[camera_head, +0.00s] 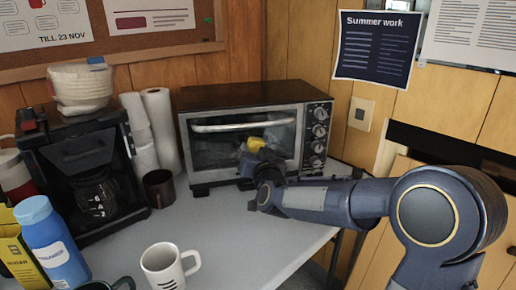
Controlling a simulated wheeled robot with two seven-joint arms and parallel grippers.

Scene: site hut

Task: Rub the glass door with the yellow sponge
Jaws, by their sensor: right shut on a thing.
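The glass door (212,152) is the front of a black and silver toaster oven (250,93) on the table; it is closed, with a silver handle across its top. My right arm comes in from the right, and my right gripper (259,153) is in front of the right part of the glass. It is shut on the yellow sponge (256,143), which shows just above the fingers. The sponge is at or very near the glass; I cannot tell whether it touches. The gripper and arm hide the door's lower right part. My left gripper is not in view.
A coffee maker (75,160), paper towel rolls (160,127) and a dark brown mug (159,187) stand left of the oven. A blue bottle (52,245) and a white mug (164,267) are nearer. The grey table (235,232) is clear in front of the oven.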

